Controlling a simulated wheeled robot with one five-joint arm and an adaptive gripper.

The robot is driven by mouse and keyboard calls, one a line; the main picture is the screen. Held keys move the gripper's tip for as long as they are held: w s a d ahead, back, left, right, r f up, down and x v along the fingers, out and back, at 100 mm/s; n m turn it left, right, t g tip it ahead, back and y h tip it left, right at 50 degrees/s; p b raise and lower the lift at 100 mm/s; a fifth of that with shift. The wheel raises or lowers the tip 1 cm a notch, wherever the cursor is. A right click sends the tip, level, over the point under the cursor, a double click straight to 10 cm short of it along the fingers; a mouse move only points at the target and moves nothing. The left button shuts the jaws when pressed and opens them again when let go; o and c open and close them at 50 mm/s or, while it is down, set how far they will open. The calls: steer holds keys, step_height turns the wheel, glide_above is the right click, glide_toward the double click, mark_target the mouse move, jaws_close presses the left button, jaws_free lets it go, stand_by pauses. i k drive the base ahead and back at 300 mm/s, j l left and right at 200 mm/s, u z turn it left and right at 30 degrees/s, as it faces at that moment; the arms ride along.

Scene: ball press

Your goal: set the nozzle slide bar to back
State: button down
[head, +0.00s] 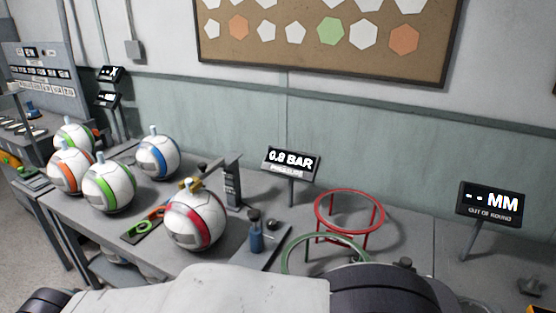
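A bench stand with a dark upright column (231,182) stands mid-bench, with a short arm reaching left over a brass nozzle-like piece (190,184). A flat dark strip (148,224) with green and orange parts lies left of the red-striped ball; it may be the slide bar, but I cannot tell, nor read its setting. The red-striped ball (195,220) hides part of the strip and the stand's lower area. A display (291,162) behind reads 0.8 BAR. My gripper is not in view; my own arm links cover the bottom of the picture.
White balls with green (109,187), orange (70,172) and blue (157,158) stripes stand at left. A blue hand tool (256,238) stands on a plate. Red (350,208) and green ring stands are at right, before an MM display (492,203). Bare bench lies between the rings and that display.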

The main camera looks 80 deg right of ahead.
mark_target(206, 171)
steer(key=k+z, duration=0.15)
steer(key=z, duration=1.95)
